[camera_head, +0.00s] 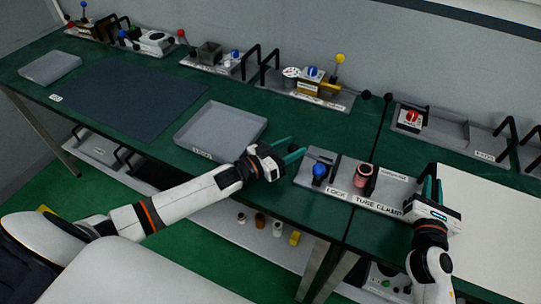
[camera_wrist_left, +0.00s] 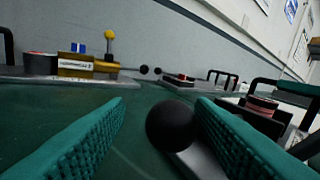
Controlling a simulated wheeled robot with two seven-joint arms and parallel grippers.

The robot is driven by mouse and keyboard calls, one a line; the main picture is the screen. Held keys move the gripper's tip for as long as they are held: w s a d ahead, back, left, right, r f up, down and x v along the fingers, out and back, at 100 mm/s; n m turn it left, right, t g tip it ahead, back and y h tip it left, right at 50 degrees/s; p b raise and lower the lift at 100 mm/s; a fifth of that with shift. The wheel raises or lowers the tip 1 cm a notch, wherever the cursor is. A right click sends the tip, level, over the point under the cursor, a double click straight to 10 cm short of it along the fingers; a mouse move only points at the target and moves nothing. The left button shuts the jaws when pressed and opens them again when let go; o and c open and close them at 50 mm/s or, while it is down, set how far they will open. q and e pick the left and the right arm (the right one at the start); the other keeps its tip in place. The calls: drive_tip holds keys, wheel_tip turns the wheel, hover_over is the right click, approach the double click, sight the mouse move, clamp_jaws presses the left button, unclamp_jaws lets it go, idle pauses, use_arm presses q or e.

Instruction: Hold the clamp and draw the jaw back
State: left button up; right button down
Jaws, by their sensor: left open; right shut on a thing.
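The tube clamp (camera_head: 340,188) is a grey plate at the table's front edge, with a blue knob (camera_head: 319,170), a copper-coloured round piece (camera_head: 363,176) and a dark upright block beside it. My left gripper (camera_head: 289,150) is open at the plate's left end. In the left wrist view a black ball knob (camera_wrist_left: 172,126) sits between the open fingers, close to the right finger; contact cannot be told. My right gripper (camera_head: 432,186) is shut at the plate's right end, seemingly on the clamp's handle, which is mostly hidden by the gripper.
An empty grey tray (camera_head: 222,131) lies left of my left gripper. Several fixtures with black handles line the back, one with a yellow ball lever (camera_head: 340,58). A red-button fixture (camera_head: 411,118) stands behind the clamp. A white panel (camera_head: 490,230) lies to the right.

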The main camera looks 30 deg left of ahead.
use_arm(q)
drive_tip(key=v, duration=1)
drive_tip(key=shift+s+a, duration=0.1)
drive_tip(key=shift+a, duration=0.1)
use_arm(e)
drive_tip(key=shift+d+f, duration=0.15)
drive_tip(key=shift+f, duration=0.15)
drive_tip(key=c, duration=1.6)
unclamp_jaws()
use_arm(q)
drive_tip(key=shift+d, duration=0.15)
use_arm(e)
drive_tip(key=o, duration=0.3)
drive_tip(key=shift+w+d, duration=0.1)
drive_tip(key=shift+r, duration=0.1)
